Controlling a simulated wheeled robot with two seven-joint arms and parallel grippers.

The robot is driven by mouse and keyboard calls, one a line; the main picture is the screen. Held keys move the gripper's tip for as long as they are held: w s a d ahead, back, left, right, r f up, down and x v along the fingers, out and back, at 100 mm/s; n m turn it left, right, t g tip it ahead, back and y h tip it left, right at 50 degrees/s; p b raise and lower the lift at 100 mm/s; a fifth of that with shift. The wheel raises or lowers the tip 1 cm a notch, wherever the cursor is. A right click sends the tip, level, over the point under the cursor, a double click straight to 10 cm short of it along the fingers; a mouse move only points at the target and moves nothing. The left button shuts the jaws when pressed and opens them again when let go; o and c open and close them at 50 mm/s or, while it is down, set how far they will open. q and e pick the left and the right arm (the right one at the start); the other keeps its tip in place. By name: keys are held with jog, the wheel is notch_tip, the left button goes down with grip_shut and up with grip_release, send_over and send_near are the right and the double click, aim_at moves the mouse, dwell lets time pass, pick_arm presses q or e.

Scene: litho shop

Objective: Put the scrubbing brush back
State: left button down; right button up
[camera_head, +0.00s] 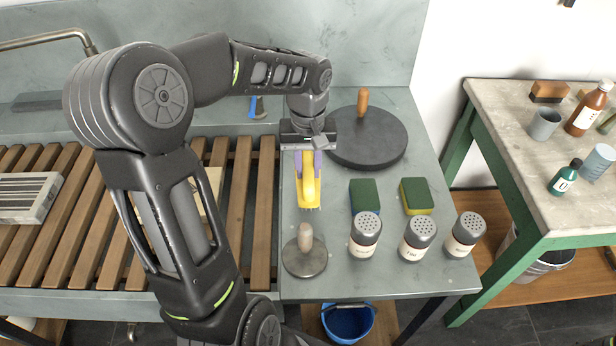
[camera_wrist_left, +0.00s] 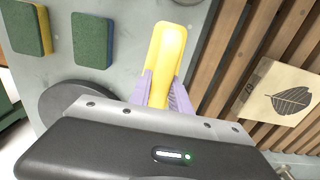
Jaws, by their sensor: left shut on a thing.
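The scrubbing brush (camera_head: 309,190) is yellow, with bristles showing at its near end in the head view. My left gripper (camera_head: 303,165) is shut on it with pale purple fingers, over the left part of the grey stone worktop (camera_head: 440,262). In the left wrist view the yellow brush (camera_wrist_left: 166,55) sits between the two fingers (camera_wrist_left: 165,88). I cannot tell whether the brush touches the worktop. My right gripper is not in view.
A small disc with a knob (camera_head: 305,258) stands in front of the brush, and a large dark disc (camera_head: 380,145) behind right. Two green-topped sponges (camera_head: 364,194) (camera_head: 416,194) and three shakers (camera_head: 365,236) (camera_head: 418,238) (camera_head: 465,233) stand right. Wooden slats (camera_head: 262,215) lie left.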

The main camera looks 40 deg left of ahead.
pick_arm(q)
jog(key=shift+f, duration=1.85)
jog(key=shift+f, duration=0.2)
jog(key=c, duration=1.2)
grip_release()
jog(key=shift+r, duration=0.1)
notch_tip(320, 180, up, 12)
jog(key=shift+r, duration=0.15)
